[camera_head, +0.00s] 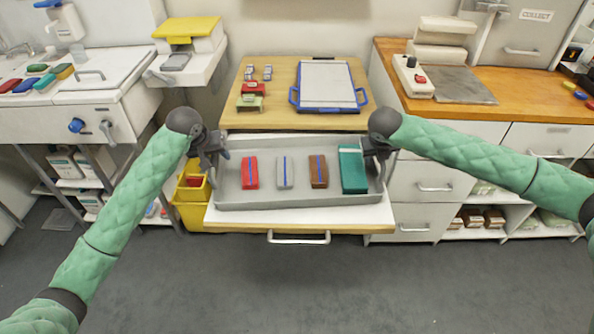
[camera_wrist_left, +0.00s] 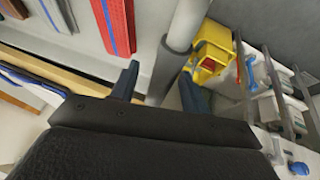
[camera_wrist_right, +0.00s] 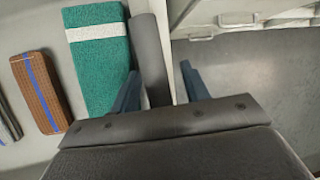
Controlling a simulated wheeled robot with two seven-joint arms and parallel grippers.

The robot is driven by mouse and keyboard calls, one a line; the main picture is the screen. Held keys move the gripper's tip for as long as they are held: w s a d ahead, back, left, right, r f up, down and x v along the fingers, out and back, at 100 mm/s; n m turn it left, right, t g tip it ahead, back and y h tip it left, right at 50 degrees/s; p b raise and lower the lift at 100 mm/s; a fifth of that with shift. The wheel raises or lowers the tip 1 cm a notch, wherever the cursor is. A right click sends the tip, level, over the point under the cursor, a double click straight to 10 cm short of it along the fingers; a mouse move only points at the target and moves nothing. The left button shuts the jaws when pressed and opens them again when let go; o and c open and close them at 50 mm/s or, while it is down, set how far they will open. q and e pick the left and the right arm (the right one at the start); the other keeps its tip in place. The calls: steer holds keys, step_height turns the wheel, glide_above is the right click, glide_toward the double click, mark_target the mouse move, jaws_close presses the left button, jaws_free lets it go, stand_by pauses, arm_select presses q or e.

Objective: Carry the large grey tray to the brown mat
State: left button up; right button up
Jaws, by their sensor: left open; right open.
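The large grey tray (camera_head: 300,201) lies level on a white pull-out shelf and holds a red, a grey, a brown and a green folded piece. My left gripper (camera_head: 216,160) is at the tray's left end; in the left wrist view its open fingers (camera_wrist_left: 160,88) stand on either side of the grey rim (camera_wrist_left: 181,40). My right gripper (camera_head: 379,160) is at the right end; in the right wrist view its open fingers (camera_wrist_right: 160,90) straddle the rim (camera_wrist_right: 150,50). I cannot make out a brown mat in any view.
Behind the tray is a wooden table (camera_head: 275,122) with a blue-edged board (camera_head: 327,84) and small items. A yellow bin (camera_head: 190,210) stands left of the shelf. A wooden-topped counter (camera_head: 510,110) is at right. The floor in front is clear.

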arm_select(q)
jaws_close()
arm_select(e)
jaws_close()
arm_select(q)
steer(key=shift+r, duration=0.15)
arm_select(e)
steer(key=shift+r, duration=0.15)
